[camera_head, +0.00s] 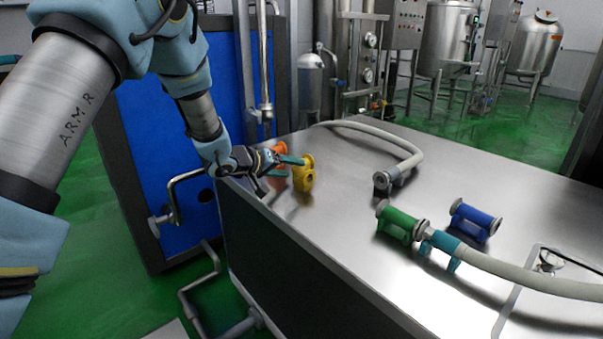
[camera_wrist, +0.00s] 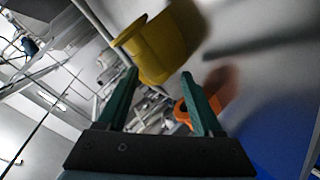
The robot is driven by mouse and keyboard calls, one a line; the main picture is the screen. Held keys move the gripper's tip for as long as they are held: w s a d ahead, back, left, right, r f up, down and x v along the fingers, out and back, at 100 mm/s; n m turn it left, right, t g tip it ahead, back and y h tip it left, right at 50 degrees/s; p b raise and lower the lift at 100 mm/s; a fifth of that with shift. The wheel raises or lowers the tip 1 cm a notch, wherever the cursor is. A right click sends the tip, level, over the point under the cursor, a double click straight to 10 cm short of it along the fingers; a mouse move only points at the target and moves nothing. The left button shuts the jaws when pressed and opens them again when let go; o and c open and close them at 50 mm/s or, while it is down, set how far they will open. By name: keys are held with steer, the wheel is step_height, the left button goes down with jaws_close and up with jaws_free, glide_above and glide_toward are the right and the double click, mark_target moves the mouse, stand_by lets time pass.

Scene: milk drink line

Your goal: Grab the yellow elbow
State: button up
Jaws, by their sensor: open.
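The yellow elbow (camera_head: 304,174) stands on the steel table near its far left edge. My gripper (camera_head: 289,167) is open, with its green fingers pointing at the elbow from the left in the head view. In the wrist view the yellow elbow (camera_wrist: 163,47) is large and lies just ahead of the fingertips (camera_wrist: 160,85), nearer the left finger. The elbow is not held. I cannot tell whether a finger touches it. An orange fitting (camera_head: 278,150) stands right behind my gripper and shows beside the right finger in the wrist view (camera_wrist: 213,92).
A hose (camera_head: 385,137) curves over the back of the steel table (camera_head: 330,222). A green fitting (camera_head: 399,222) is joined to a teal-ended hose (camera_head: 500,266), beside a blue fitting (camera_head: 475,221). A blue panel (camera_head: 160,150) stands left of the table. The table's middle is clear.

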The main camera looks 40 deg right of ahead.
steer(key=shift+x, duration=0.95)
steer(key=shift+a+f, duration=0.1)
jaws_close()
